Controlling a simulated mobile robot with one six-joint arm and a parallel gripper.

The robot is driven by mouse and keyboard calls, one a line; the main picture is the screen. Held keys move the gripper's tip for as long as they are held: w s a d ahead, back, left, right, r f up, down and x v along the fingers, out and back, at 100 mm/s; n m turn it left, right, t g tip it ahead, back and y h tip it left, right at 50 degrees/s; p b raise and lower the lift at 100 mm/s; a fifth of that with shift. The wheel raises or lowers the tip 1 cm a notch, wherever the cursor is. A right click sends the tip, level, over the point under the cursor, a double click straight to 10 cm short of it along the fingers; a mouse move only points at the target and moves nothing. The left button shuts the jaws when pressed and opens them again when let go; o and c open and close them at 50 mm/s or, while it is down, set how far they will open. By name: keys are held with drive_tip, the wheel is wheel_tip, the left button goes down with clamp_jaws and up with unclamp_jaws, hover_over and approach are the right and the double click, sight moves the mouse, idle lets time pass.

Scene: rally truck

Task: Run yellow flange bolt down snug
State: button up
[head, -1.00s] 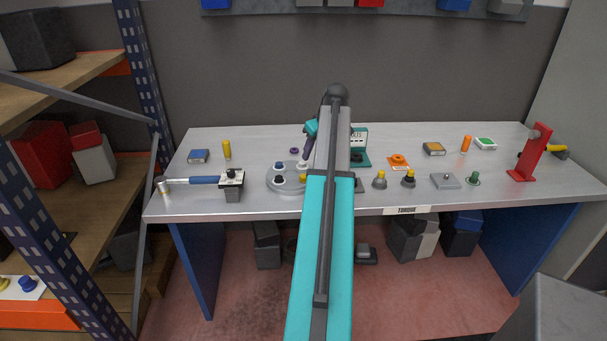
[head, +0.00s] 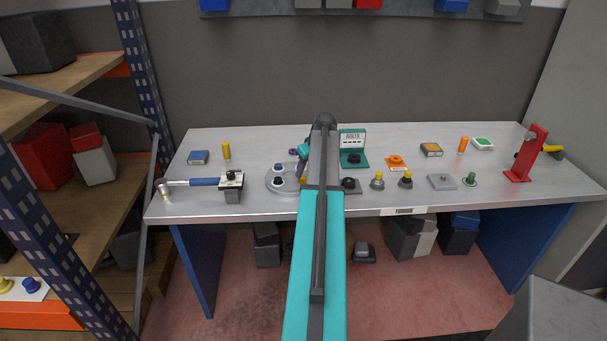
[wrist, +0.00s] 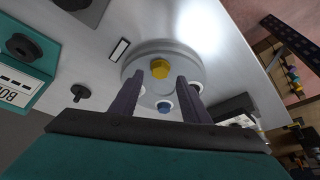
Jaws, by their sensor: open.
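A yellow bolt (wrist: 160,68) stands on the round grey plate (wrist: 138,58) in the wrist view. A blue bolt (wrist: 164,106) sits on the same plate, nearer the gripper's base. My gripper (wrist: 155,82) is open, with its two purple fingers apart and pointing toward the plate. The yellow bolt shows between and just past the fingertips, with nothing held. Whether a finger touches it, or how deep it sits, I cannot tell. In the head view the arm hides part of the plate (head: 272,187) and most of the gripper; a yellow top (head: 303,180) shows beside the arm.
A teal bolts stand (head: 353,140) is right of the arm.

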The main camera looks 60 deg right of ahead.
sight(303, 178)
drive_tip(key=shift+p+x, duration=0.5)
drive_tip(key=shift+x, duration=1.5)
drive_tip(key=c, duration=1.1)
